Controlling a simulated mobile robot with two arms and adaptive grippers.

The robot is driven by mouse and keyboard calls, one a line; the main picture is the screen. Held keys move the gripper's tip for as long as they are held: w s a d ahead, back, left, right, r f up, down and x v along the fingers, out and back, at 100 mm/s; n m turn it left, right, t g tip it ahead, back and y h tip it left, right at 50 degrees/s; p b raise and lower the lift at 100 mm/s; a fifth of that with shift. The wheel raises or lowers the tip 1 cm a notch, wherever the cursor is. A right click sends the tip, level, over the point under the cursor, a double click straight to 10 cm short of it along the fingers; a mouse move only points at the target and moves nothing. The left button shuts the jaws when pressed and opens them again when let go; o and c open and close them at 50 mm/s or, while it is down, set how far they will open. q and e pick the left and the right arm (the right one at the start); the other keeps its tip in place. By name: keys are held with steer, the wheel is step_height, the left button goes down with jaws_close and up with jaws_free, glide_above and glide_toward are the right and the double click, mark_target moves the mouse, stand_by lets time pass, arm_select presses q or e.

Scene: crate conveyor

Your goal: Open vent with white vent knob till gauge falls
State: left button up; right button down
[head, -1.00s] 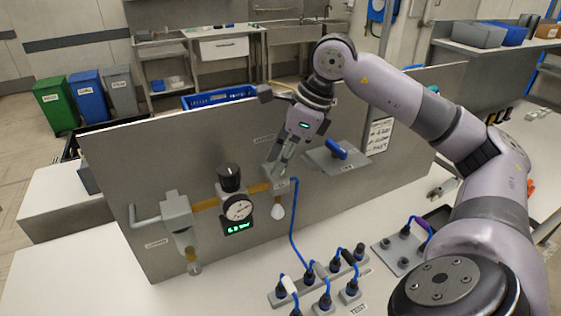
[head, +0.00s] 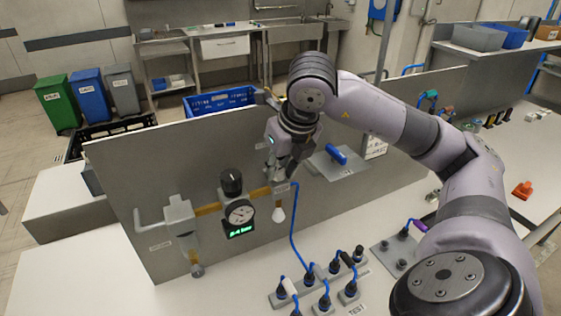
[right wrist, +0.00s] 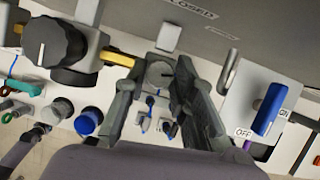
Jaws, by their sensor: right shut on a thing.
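The white vent knob (right wrist: 160,73) shows between the fingertips of my right gripper (right wrist: 156,78) in the right wrist view; the fingers are closed on it. In the head view the same gripper (head: 279,172) is at the grey panel, hiding the knob. The round gauge (head: 240,212) is left of it, with a green lit readout (head: 240,230) below; its digits are small and appear to read 0.4 bar. My left gripper is out of view.
A black regulator knob (head: 231,183) sits above the gauge. A blue-handled switch (head: 337,155) is right of my right gripper on the panel (head: 120,175). Blue cables and several plugs (head: 325,300) stand on the bench below.

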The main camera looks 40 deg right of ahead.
steer(key=shift+w+r+m+h, duration=0.1)
steer(key=shift+m+h, duration=0.4)
steer(key=shift+m, duration=0.8)
steer(key=shift+m+p, duration=0.3)
steer(key=c, duration=1.3)
jaws_free()
steer(key=shift+a, duration=0.1)
steer(key=shift+v, duration=5.95)
steer(key=shift+w, duration=0.1)
